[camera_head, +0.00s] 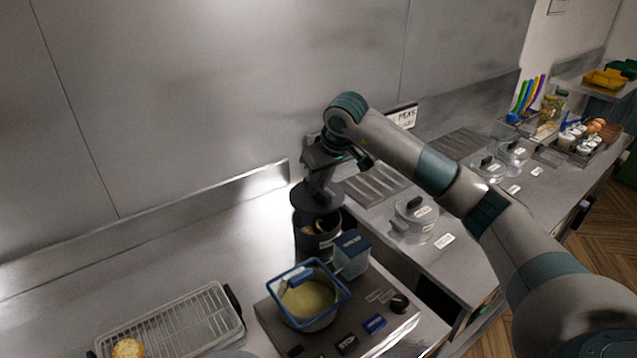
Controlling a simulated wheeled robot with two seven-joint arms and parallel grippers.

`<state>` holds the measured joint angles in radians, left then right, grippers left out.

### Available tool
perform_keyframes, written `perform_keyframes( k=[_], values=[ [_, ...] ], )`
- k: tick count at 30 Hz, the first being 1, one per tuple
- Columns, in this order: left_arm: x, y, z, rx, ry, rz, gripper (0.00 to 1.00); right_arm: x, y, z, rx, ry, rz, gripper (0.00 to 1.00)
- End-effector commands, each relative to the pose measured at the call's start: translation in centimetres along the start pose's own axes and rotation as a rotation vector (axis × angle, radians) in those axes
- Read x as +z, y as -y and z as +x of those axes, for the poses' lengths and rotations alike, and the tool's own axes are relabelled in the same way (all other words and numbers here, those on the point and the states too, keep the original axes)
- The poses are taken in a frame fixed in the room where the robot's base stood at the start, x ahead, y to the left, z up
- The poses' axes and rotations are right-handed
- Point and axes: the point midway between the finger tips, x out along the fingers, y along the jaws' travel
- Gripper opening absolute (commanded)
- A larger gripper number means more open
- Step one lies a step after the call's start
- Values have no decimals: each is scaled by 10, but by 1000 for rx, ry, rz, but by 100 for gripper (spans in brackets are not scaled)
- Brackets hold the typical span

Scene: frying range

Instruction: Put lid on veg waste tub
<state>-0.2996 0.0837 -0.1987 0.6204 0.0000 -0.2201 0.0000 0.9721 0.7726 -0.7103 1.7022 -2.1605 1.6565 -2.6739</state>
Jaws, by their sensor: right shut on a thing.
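My right gripper (319,178) reaches in from the right and points down, shut on a dark round lid (314,199). The lid is held just above a dark cylindrical tub (309,243), and a gap between them shows some yellowish contents in the tub. The lid hides part of the tub's far rim. The tub stands upright on the steel counter, behind a pan. I cannot read a label on the tub. My left gripper is not in view.
A blue-lidded box (351,258) stands close beside the tub. A wire rack tray (178,322) lies at left. Clear lidded pots (414,218) stand right.

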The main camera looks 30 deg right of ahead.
Motion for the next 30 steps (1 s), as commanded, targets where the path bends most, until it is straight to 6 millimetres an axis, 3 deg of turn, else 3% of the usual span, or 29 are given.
perform_keyframes(
  k=[14, 18, 30],
  values=[
    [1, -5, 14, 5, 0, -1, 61, 16, 0, 38, -2, 1, 1, 0],
    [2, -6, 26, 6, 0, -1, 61, 20, 0, 49, 1, -1, 0, 0],
    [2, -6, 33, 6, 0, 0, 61, 23, 0, 55, 0, -1, 1, 0]
  ],
)
